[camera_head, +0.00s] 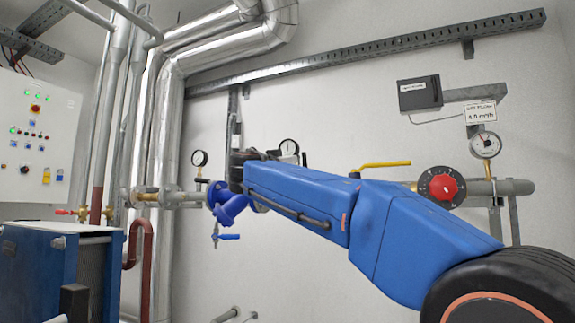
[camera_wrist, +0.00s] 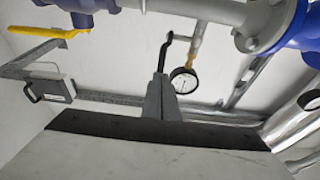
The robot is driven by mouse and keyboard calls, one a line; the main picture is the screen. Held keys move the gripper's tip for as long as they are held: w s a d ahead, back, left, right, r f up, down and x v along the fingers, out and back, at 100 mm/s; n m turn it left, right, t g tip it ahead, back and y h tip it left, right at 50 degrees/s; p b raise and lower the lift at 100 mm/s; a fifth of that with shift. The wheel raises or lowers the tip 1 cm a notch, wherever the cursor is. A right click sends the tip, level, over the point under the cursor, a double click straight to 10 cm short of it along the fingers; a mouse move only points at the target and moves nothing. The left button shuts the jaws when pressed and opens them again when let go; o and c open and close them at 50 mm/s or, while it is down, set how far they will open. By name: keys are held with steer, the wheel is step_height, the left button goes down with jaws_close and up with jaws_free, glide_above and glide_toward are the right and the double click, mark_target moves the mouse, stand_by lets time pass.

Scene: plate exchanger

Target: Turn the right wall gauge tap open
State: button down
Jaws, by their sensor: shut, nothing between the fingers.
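My gripper (camera_wrist: 161,77) is shut and empty in the wrist view. Its dark grey fingertips overlap the lower end of a thin black tap lever (camera_wrist: 166,50); I cannot tell whether they touch. A round white gauge (camera_wrist: 183,81) with a black rim sits on this stem, just right of my fingers. In the head view, a gauge (camera_head: 289,147) shows just above my blue arm, which hides its tap and most of my gripper.
In the head view, another gauge (camera_head: 200,158) stands left on the pipe. A yellow lever (camera_head: 385,165), a red knob (camera_head: 443,188) and a gauge (camera_head: 485,145) are at the right. A blue-handled drain valve (camera_head: 228,236) hangs below the pipe. A blue unit (camera_head: 40,265) stands front left.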

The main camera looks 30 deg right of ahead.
mark_target(304, 156)
steer(key=x, duration=0.6)
steer(key=shift+w+d, duration=0.1)
steer(key=shift+d, duration=0.1)
steer(key=shift+w+d+r, duration=0.5)
steer(key=shift+d+r, duration=0.1)
steer(key=shift+r, duration=0.25)
steer(key=shift+s+a, duration=0.1)
